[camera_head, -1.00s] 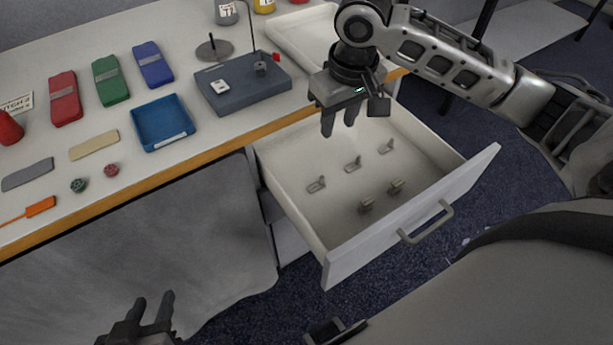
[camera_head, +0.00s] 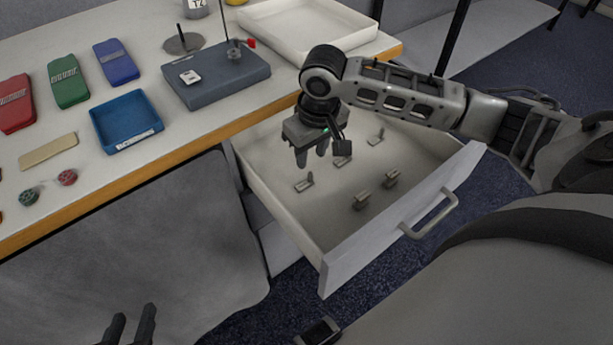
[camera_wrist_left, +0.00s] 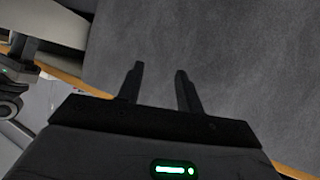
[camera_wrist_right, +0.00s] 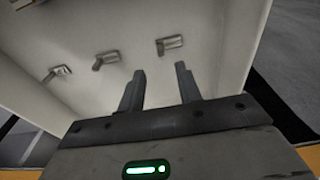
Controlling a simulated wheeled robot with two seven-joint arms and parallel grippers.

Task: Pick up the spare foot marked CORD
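Several small grey metal feet lie in the open white drawer (camera_head: 330,222). One foot (camera_head: 304,183) is at the left, one (camera_head: 376,137) at the back, one (camera_head: 343,160) partly behind my right gripper, and two at the front (camera_head: 361,200) and (camera_head: 391,178). No CORD marking can be read on any. My right gripper (camera_head: 312,156) is open and empty above the drawer's back left part. The right wrist view shows three feet, one (camera_wrist_right: 169,44) beyond the fingertips. My left gripper (camera_head: 130,325) is open and empty, low at the bottom left, apart from the drawer.
The drawer's front panel and handle (camera_head: 430,212) face me. On the table stand a grey-blue block (camera_head: 215,80) with a post, a blue tray (camera_head: 126,120), a white tray (camera_head: 310,30), and red, green and blue cases. A grey cloth (camera_head: 130,240) hangs left of the drawer.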

